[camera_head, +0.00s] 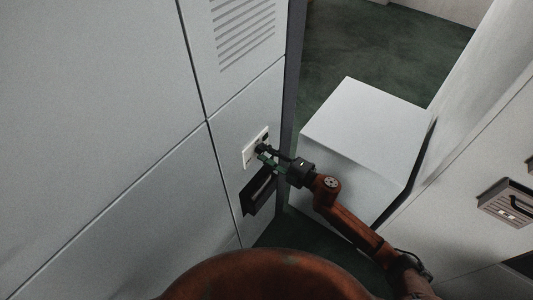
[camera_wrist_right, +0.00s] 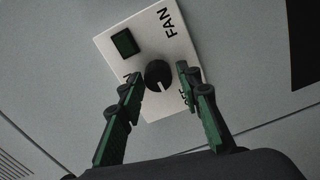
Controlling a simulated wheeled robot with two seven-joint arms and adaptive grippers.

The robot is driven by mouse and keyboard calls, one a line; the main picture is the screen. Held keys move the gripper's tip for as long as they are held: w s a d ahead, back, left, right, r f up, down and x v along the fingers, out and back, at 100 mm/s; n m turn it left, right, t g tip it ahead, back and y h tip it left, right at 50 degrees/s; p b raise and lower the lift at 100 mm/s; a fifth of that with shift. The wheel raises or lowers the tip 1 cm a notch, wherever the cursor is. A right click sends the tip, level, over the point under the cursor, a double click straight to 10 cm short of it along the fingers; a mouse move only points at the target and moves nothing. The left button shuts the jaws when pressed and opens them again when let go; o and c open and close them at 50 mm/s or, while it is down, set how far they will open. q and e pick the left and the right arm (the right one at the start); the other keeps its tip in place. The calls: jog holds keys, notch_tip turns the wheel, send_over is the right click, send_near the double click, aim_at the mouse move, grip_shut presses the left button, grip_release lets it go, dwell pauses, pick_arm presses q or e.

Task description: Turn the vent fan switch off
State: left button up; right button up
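The fan switch is a white plate (camera_head: 249,154) on the grey wall panel. In the right wrist view the plate (camera_wrist_right: 179,55) carries the word FAN, a dark green square window (camera_wrist_right: 125,43) and a round black knob (camera_wrist_right: 158,75) with a pale mark pointing toward the bottom of that view. An OFF label shows partly behind a finger. My right gripper (camera_wrist_right: 160,82) is open, its green and black fingertips on either side of the knob; I cannot tell whether they touch it. In the head view my right gripper (camera_head: 262,151) is at the plate. My left gripper is not in view.
A black box-like holder (camera_head: 258,191) is on the panel just below the plate. A slatted vent (camera_head: 243,30) is above. A white block (camera_head: 368,122) stands right of the panel, close to my right arm. Another wall with a handled fixture (camera_head: 508,204) is at far right.

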jog(key=shift+o, duration=1)
jog(key=shift+d, duration=0.15)
jog(key=v, duration=1.1)
jog(key=shift+s+d, duration=0.25)
jog(key=shift+d, duration=0.05)
